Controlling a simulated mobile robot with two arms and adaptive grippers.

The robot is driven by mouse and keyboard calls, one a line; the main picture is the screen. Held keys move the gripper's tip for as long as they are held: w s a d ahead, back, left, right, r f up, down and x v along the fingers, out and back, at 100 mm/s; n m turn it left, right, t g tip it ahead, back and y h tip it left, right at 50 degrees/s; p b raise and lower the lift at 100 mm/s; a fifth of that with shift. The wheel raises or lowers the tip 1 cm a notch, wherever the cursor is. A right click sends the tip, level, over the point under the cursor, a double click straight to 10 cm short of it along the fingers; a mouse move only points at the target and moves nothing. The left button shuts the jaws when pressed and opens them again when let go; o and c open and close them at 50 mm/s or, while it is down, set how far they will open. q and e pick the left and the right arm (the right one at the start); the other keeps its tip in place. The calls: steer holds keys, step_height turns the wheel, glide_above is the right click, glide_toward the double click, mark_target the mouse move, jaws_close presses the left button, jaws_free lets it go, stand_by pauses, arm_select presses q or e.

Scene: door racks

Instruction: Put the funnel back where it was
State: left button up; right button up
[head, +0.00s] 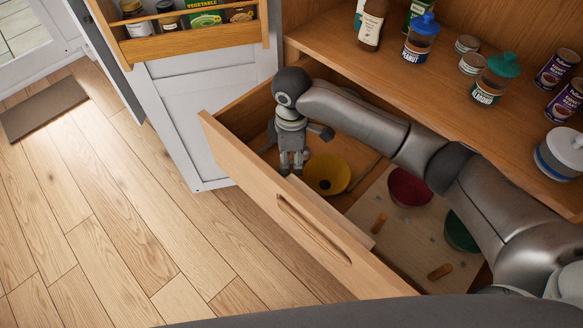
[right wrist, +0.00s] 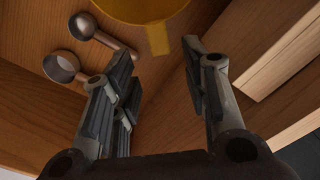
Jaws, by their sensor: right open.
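The yellow funnel (head: 326,173) lies in the open drawer (head: 290,215), wide mouth up, with a dark hole at its middle. In the right wrist view the yellow funnel (right wrist: 140,8) is cut off by the top edge, and a short yellow tab points down from it. My right gripper (head: 292,168) reaches down into the drawer just left of the funnel. In the right wrist view my right gripper (right wrist: 158,62) is open, with nothing between its fingers and the tab just beyond the fingertips. My left gripper is not in view.
Two metal measuring scoops (right wrist: 85,25) lie left of the fingers. A red bowl-like item (head: 408,188) and a green one (head: 459,233) sit in the drawer's right part. The drawer front stands close to my gripper. Jars (head: 420,42) stand on the shelf above.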

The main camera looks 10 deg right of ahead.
step_height(320, 180, up, 6)
steer(key=shift+f, duration=0.15)
stand_by(0.5)
